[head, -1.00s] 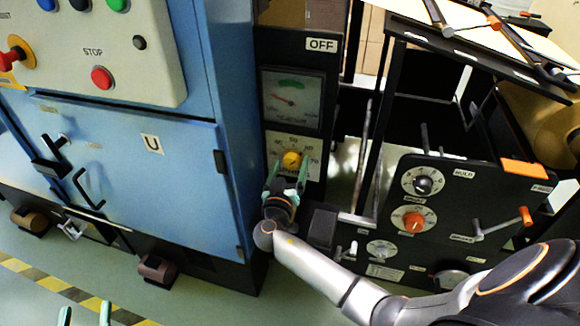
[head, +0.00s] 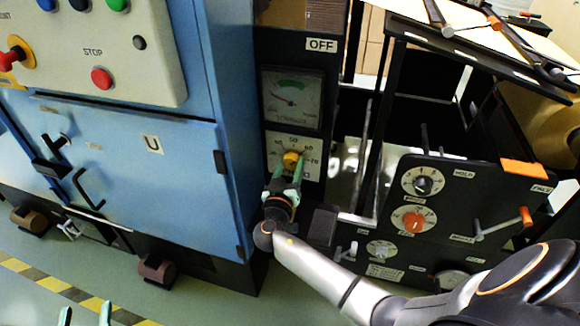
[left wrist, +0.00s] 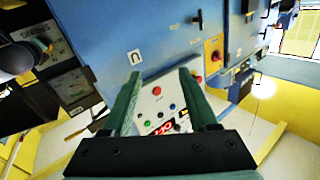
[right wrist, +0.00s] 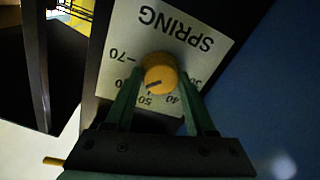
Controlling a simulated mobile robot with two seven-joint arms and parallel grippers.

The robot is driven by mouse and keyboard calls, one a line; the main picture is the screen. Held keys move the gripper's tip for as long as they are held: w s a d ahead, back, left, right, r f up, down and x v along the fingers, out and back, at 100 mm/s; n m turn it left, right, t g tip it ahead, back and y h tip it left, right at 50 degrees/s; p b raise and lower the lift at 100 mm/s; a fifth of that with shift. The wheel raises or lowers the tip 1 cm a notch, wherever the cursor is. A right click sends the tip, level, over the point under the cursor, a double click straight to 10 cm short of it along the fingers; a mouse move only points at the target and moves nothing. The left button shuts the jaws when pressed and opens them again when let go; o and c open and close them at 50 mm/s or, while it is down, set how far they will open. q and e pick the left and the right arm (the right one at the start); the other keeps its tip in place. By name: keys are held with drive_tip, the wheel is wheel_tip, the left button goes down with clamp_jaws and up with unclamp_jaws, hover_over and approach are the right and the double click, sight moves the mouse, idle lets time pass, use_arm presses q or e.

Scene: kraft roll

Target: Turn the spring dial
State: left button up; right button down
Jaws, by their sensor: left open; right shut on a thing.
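The spring dial is a yellow knob (head: 291,160) on a white scale plate (head: 311,171) below a gauge (head: 292,98). My right gripper (head: 287,172) reaches it from below, its fingers on either side of the knob. In the right wrist view the fingers close on the knob (right wrist: 160,72), and the plate (right wrist: 190,22) reads "SPRING" upside down. The knob's dark mark points to the lower left, roughly toward the numbers between 50 and 70. My left gripper (head: 85,312) is open and empty at the bottom left, away from the dial.
A blue cabinet (head: 140,150) with a button panel (head: 150,60) stands left of the dial. A black panel (head: 455,205) with other knobs and an orange-handled crank (head: 505,222) is at the right.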

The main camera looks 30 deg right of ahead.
drive_tip(key=shift+n, duration=2.1)
drive_tip(key=n+p, duration=0.1)
drive_tip(key=n, duration=0.3)
drive_tip(key=shift+a+r+g+p, duration=0.1)
drive_tip(key=shift+g+p, duration=0.3)
drive_tip(key=n+p, duration=0.1)
drive_tip(key=n, duration=0.2)
drive_tip(key=shift+n, duration=0.4)
use_arm(q)
drive_tip(key=s+f+n+g+y, duration=0.1)
drive_tip(key=s+f+g, duration=0.3)
drive_tip(key=f, duration=0.5)
drive_tip(key=s+f+n+g+y, duration=0.1)
drive_tip(key=s+f+g, duration=0.3)
drive_tip(key=f, duration=0.5)
drive_tip(key=shift+g+p, duration=0.3)
use_arm(e)
drive_tip(key=shift+n+g, duration=0.3)
drive_tip(key=shift+n, duration=0.1)
use_arm(q)
drive_tip(key=shift+s, duration=0.1)
use_arm(e)
drive_tip(key=shift+c, duration=1.2)
unclamp_jaws()
drive_tip(key=shift+w, duration=0.1)
